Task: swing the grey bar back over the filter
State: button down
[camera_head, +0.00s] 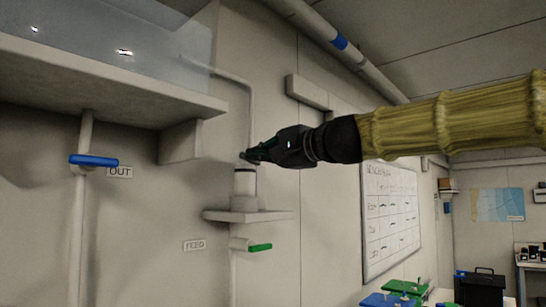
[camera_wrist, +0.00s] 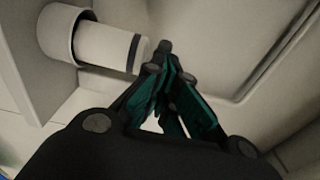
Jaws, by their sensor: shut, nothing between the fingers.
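The filter (camera_head: 244,183) is a white upright cylinder with a dark band near its top, seated in a pale cup on a small wall shelf. In the wrist view the filter (camera_wrist: 104,45) sticks out of its round cup (camera_wrist: 57,30). My gripper (camera_head: 250,155) is shut and empty, its tips just above the filter's top end. In the wrist view my gripper (camera_wrist: 166,55) has its tips close beside the banded end; I cannot tell whether they touch. A pale grey bar-shaped block (camera_head: 308,92) is on the wall above right; I cannot tell if it is the task's bar.
A thin pipe (camera_head: 249,105) comes down from the tank (camera_head: 150,38) to behind my gripper. The filter's shelf (camera_head: 275,216) is narrow. Below it is a green valve handle (camera_head: 260,247); a blue handle (camera_head: 94,160) is at left. A whiteboard (camera_head: 390,215) hangs at right.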

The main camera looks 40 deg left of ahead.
jog(key=shift+s+a, duration=0.15)
jog(key=shift+a, duration=0.1)
jog(key=shift+d, duration=0.15)
dwell(0.3)
jog(key=s+d+b, duration=0.2)
jog(key=d+b, duration=0.2)
jog(key=d, duration=0.8)
jog(key=shift+s+d, duration=0.3)
jog(key=shift+s, duration=0.05)
jog(key=shift+w, duration=0.1)
